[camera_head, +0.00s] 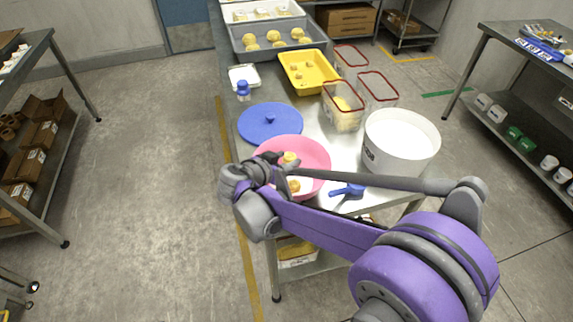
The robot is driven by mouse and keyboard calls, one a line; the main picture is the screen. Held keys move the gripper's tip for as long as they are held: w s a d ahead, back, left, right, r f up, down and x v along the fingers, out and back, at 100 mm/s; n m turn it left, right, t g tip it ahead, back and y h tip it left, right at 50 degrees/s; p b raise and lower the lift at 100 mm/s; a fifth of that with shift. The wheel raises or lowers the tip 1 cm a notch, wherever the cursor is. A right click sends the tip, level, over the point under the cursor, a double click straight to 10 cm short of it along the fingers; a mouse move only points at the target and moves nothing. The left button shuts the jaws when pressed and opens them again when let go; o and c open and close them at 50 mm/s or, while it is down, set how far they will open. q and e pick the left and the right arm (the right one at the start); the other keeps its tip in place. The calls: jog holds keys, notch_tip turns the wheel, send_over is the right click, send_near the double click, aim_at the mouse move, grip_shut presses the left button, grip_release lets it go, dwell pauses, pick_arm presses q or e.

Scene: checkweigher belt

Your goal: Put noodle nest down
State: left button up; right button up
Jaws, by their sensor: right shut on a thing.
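My right gripper (283,172) reaches over a round pink bowl (316,153) at the near end of the steel table. It is shut on a small yellow noodle nest (293,186) and partly hides the bowl. Another yellow piece (290,157) shows just beyond the fingers. At this size I cannot tell whether the held nest touches the bowl. My left gripper is out of view.
A blue round lid (270,122) lies behind the bowl, and a white tub (401,141) stands to its right. A blue scoop (347,190) lies at the near edge. Farther back are a yellow tray (309,86), red-rimmed clear bins (343,119) and a grey tray (243,49) of nests.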

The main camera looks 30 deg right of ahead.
aim_at(291, 173)
jog(key=shift+f, duration=0.9)
jog(key=shift+f+b, duration=0.5)
jog(key=shift+f, duration=0.15)
jog(key=o, duration=1.3)
